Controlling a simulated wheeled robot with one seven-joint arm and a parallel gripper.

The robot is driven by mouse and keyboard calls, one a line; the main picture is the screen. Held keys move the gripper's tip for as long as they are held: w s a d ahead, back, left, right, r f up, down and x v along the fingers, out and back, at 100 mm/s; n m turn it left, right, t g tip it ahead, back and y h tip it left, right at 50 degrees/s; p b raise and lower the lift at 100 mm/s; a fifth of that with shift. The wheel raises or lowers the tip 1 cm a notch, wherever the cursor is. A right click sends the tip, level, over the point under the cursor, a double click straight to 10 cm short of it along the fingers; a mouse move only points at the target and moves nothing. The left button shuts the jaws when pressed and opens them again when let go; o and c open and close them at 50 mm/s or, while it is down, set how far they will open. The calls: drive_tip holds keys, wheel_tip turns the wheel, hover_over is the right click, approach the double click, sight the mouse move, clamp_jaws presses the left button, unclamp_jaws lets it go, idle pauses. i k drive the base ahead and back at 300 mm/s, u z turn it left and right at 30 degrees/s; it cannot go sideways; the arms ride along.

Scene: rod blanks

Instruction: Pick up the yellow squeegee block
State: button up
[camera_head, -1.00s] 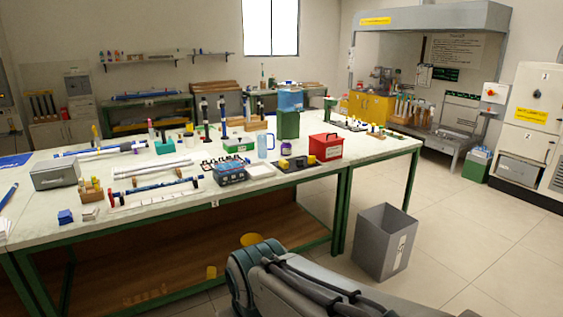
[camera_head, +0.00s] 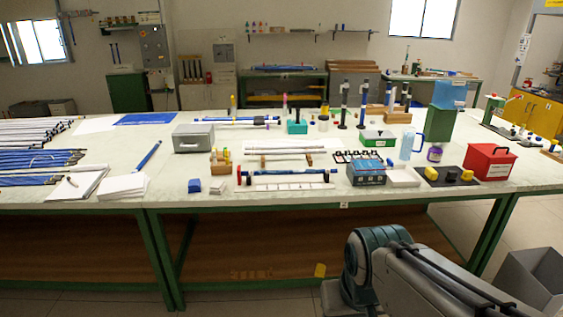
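Two small yellow blocks sit on a black mat (camera_head: 482,181) on the right part of the long white worktable. The left yellow block (camera_head: 431,173) and the right yellow block (camera_head: 467,175) stand on either side of a dark piece (camera_head: 451,177). At this size I cannot tell which one is the squeegee block. My arm shows at the lower right, in front of the table, but my gripper is out of view.
A purple-labelled jar (camera_head: 435,154), a blue jug (camera_head: 408,145) and a white tray (camera_head: 403,177) are close by. A blue-grey case (camera_head: 366,172) is farther left. A grey bin (camera_head: 540,278) stands on the floor at the right.

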sight(467, 175)
drive_tip(key=i, duration=0.45)
drive_tip(key=z, duration=1.6)
drive_tip(key=i, duration=0.25)
drive_tip(key=z, duration=0.75)
drive_tip(key=i, duration=1.6)
drive_tip(key=u, duration=0.3)
drive_tip(key=i, duration=1.2)
drive_tip(key=u, duration=1.2)
drive_tip(key=i, duration=0.4)
drive_tip(key=u, duration=0.25)
